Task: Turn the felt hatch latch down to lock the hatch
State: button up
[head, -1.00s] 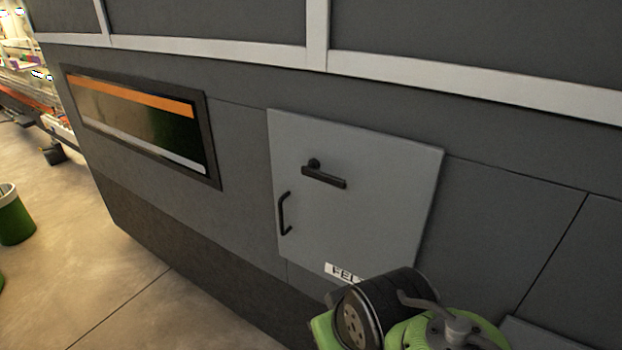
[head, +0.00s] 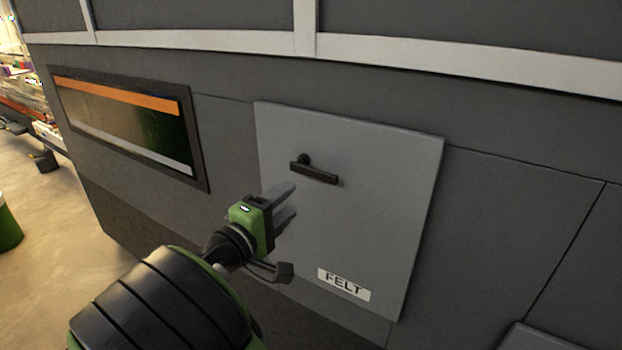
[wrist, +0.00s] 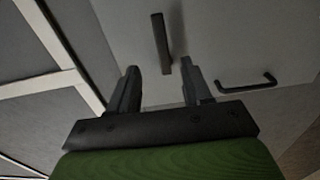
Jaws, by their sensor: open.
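The felt hatch (head: 385,215) is a light grey panel with a FELT label, flat against the dark machine. Its black latch (head: 315,173) lies nearly level, running right from its pivot at upper left. My gripper (head: 288,202) is in front of the hatch, a little below and left of the latch. In the wrist view my gripper (wrist: 159,80) has its two dark fingers apart, with nothing between them. The latch (wrist: 161,43) shows just ahead of the fingertips, apart from them. The black hatch handle (wrist: 248,83) is beside the right finger; in the head view my arm hides most of it.
A dark window with an orange band (head: 130,130) is set in the machine left of the hatch. A pale frame rail (head: 400,66) runs above. A green bin (head: 8,228) stands far left on open floor.

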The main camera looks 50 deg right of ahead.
aim_at(317, 176)
jog(key=d, duration=0.4)
jog(key=w+d, duration=0.1)
jog(key=d, duration=0.7)
jog(key=shift+w+d+p, duration=0.15)
jog(key=shift+d+p, duration=0.15)
jog(key=shift+d, duration=0.05)
grip_shut()
